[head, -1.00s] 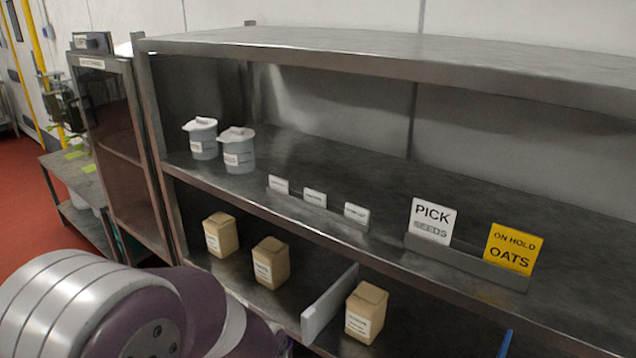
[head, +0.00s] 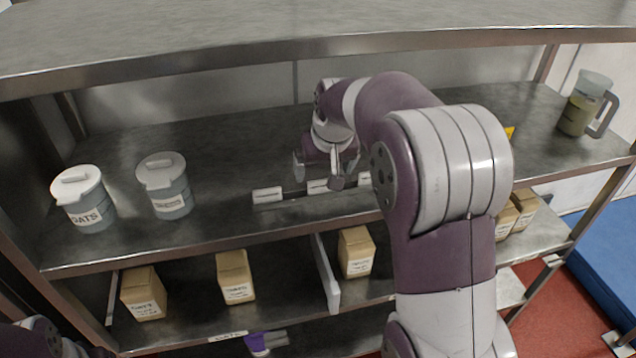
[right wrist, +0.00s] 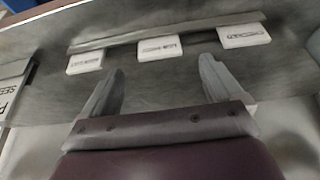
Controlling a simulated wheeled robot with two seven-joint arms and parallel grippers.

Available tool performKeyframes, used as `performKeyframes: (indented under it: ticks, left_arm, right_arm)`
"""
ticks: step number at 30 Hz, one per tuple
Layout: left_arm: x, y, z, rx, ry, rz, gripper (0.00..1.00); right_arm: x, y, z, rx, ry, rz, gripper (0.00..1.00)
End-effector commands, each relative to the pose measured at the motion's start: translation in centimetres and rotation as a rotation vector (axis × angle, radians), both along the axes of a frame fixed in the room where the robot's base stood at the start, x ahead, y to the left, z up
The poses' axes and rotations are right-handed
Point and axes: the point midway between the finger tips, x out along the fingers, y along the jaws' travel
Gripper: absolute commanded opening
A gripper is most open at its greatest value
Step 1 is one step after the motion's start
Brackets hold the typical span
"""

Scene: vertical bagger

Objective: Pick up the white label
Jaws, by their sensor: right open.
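Three small white labels stand in a row along a metal strip on the middle shelf. In the head view they are the left label (head: 267,195), the middle label (head: 318,187) and the right label (head: 364,178), partly covered by my arm. My right gripper (head: 318,173) is open and empty, above and behind the middle label. In the right wrist view, the middle label (right wrist: 159,47) lies beyond and between the open fingers (right wrist: 163,70). The other two labels (right wrist: 85,63) (right wrist: 243,36) lie to either side, their print inverted.
Two lidded jugs (head: 84,203) (head: 166,190) stand left on the same shelf. A handled jug (head: 580,112) is far right. Boxes (head: 236,277) and a white divider (head: 326,275) are on the shelf below. The top shelf (head: 200,45) overhangs. A card (right wrist: 12,85) shows at the wrist view's left.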

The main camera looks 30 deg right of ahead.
Motion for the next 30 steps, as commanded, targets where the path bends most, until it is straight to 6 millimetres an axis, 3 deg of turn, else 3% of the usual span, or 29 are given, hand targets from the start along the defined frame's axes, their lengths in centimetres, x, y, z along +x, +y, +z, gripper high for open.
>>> performKeyframes:
  ticks: [3, 7, 14, 15, 20, 21, 30]
  left_arm:
    - [0.0, 0.0, 1.6, 0.000, 0.000, 0.000, 1.00]
    - [0.0, 0.0, 1.9, 0.000, 0.000, 0.000, 1.00]
    - [0.0, 0.0, 1.8, 0.000, 0.000, 0.000, 1.00]
    - [0.0, 0.0, 1.8, 0.000, 0.000, 0.000, 1.00]
    - [0.0, 0.0, 1.8, 0.000, 0.000, 0.000, 1.00]
    - [0.0, 0.0, 1.8, 0.000, 0.000, 0.000, 1.00]
    - [0.0, 0.0, 1.7, 0.000, 0.000, 0.000, 1.00]
  right_arm:
    - [0.8, 0.1, -1.7, 0.002, 0.008, 0.000, 0.94]
    - [1.6, -0.1, -3.8, 0.001, 0.005, 0.000, 0.94]
    - [1.8, -0.1, -4.3, 0.000, 0.001, 0.000, 0.94]
    - [1.8, -0.1, -4.3, 0.000, 0.001, 0.000, 0.90]
    - [1.8, -0.1, -4.3, 0.000, 0.001, 0.000, 0.38]
    - [1.8, -0.1, -4.3, 0.000, 0.001, 0.000, 0.34]
    - [1.8, -0.1, -4.2, 0.000, 0.001, 0.000, 0.34]
